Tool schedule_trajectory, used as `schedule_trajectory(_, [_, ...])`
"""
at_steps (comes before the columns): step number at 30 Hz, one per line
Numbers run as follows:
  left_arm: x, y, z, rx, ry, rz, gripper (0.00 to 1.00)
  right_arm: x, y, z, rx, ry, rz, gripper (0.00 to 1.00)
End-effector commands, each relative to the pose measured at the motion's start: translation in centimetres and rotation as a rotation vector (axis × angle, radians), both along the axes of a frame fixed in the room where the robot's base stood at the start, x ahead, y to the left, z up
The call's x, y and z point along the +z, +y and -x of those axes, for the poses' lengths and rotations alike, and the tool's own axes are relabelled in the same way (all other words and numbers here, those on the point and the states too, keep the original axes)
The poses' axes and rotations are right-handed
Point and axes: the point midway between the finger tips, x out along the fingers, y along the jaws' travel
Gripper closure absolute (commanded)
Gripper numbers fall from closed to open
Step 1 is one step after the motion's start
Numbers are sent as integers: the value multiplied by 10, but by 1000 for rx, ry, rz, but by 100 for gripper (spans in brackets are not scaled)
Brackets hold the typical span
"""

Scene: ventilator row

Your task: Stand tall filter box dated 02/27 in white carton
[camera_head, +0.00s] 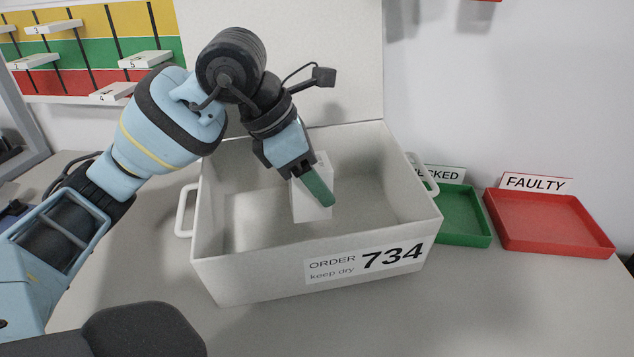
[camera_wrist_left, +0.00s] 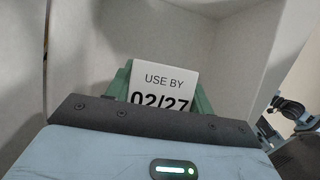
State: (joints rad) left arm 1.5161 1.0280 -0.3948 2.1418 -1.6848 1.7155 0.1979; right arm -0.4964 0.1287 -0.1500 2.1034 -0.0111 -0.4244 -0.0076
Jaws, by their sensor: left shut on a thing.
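The white carton (camera_head: 225,275) stands on the table with its lid raised at the back; its front label reads "ORDER 734 keep dry". My left gripper (camera_head: 312,188) reaches down inside the carton, shut on the white filter box (camera_head: 311,207). In the left wrist view the filter box (camera_wrist_left: 163,82) shows its label "USE BY 02/27" between green fingers. The box looks upright in the carton. I cannot tell whether its base touches the carton floor. My right gripper is in neither view.
A green tray (camera_head: 468,236) and a red tray (camera_head: 550,243) with a "FAULTY" sign (camera_head: 536,183) stand right of the carton. A yellow, green and red board (camera_head: 85,55) with numbered tabs is at back left. The table front is mostly clear.

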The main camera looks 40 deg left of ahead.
Motion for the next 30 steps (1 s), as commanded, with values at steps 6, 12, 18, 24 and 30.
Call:
schedule_trajectory(6, [-8, 0, 0, 0, -3, -1, 70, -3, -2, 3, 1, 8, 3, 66])
schedule_trajectory(12, [-10, 0, 0, 1, -2, -1, 70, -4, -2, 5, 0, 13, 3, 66])
schedule_trajectory(18, [-16, 0, 0, 0, -2, -1, 70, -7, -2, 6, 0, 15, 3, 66])
schedule_trajectory(24, [-20, 0, 0, 0, -2, -1, 70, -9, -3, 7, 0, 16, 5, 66])
schedule_trajectory(30, [-19, 0, 0, 0, -2, -1, 32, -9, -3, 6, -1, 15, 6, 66])
